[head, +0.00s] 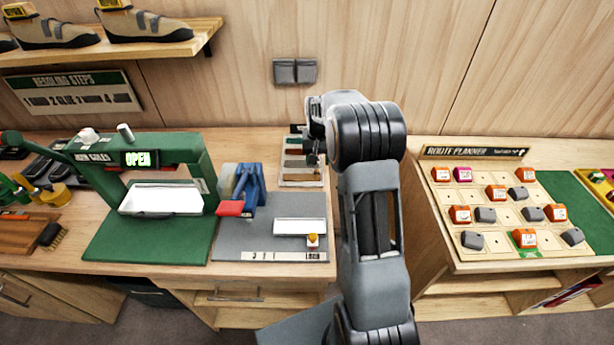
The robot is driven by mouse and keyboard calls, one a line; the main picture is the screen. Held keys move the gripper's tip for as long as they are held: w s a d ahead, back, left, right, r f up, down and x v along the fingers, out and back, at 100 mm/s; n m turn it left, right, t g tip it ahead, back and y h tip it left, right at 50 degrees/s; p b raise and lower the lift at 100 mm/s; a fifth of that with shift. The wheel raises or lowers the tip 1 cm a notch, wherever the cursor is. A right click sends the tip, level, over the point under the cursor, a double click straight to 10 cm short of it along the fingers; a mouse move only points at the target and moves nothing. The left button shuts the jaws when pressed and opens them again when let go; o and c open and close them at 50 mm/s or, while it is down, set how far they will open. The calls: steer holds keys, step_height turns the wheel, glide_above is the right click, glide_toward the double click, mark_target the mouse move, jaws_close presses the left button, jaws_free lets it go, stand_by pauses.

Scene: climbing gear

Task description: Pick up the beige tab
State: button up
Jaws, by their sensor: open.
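A small rack (289,184) stands at the back of the table, left of my arm, with several flat tabs in rows of different colours. A pale, beige-looking tab (295,163) seems to lie in a middle row; at this size I cannot be sure of its colour. My gripper (313,158) is open and hangs over the right side of the rack, beside the tabs. Its fingers are small and partly dark here, and I see nothing held between them. My arm hides what lies right of the rack.
A grey mat (268,245) in front of the rack bears a white tray (300,227) and a blue press with a red handle (231,208). A green machine (140,158) stands left. A route planner board (475,250) with orange and grey blocks lies right, past a gap.

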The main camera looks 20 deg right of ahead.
mark_target(317, 173)
steer(key=shift+s+a+f+p, duration=0.15)
steer(key=shift+f+p, duration=0.15)
steer(key=shift+f, duration=1.05)
steer(key=shift+s+f+p, duration=0.1)
steer(key=shift+f+p, duration=0.2)
steer(key=shift+f, duration=1)
jaws_close()
